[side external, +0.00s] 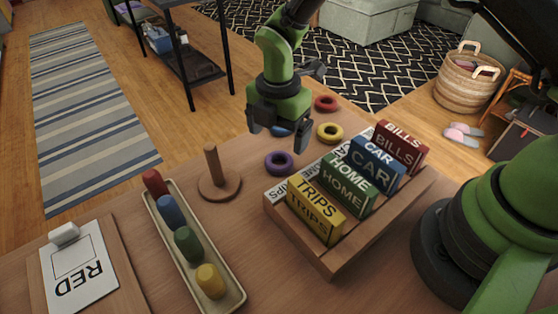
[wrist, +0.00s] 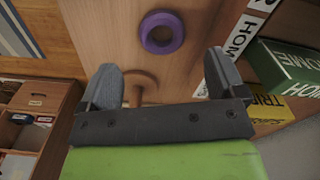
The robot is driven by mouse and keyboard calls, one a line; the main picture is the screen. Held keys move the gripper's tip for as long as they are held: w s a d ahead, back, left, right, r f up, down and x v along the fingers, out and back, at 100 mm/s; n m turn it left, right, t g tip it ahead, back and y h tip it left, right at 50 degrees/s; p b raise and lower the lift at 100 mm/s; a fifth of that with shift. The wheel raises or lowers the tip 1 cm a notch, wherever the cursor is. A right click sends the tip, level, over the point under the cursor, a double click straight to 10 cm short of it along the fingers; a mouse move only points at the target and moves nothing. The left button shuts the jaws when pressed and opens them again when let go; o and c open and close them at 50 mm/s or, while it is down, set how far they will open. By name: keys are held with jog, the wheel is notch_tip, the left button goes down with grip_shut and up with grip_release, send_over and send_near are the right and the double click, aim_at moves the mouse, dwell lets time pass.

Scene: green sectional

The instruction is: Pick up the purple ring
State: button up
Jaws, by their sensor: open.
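The purple ring (side external: 279,163) lies flat on the wooden table, between the peg stand and the box rack. In the wrist view the purple ring (wrist: 162,32) lies beyond my fingertips, a little above the gap between them. My gripper (side external: 276,141) is open and empty, above the table near the ring. In the wrist view its two fingers (wrist: 162,80) are spread apart with nothing between them. A wooden peg on a round base (side external: 219,186) stands left of the ring and shows partly between the fingers in the wrist view (wrist: 140,78).
A blue ring (side external: 281,131) is partly behind my gripper. Yellow (side external: 330,132) and red (side external: 326,103) rings lie farther back. A rack (side external: 333,264) of labelled boxes stands close right of the purple ring. A tray (side external: 222,292) of coloured pieces and a RED card (side external: 79,270) lie left.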

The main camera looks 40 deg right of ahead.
aim_at(280, 164)
jog(key=f, duration=0.6)
jog(key=shift+d+f, duration=0.2)
jog(key=c, duration=1)
notch_tip(280, 164, up, 10)
jog(key=shift+m, duration=0.4)
jog(key=w+a+r, duration=0.1)
jog(key=a, duration=0.3)
jog(key=w+a+r, duration=0.1)
jog(key=a+r, duration=0.1)
jog(key=a, duration=0.2)
jog(key=w+a+r, duration=0.1)
jog(key=a+r, duration=0.1)
jog(key=a, duration=0.1)
jog(key=shift+a+r, duration=0.2)
jog(key=shift+a, duration=0.2)
jog(key=shift+s+a+f, duration=0.1)
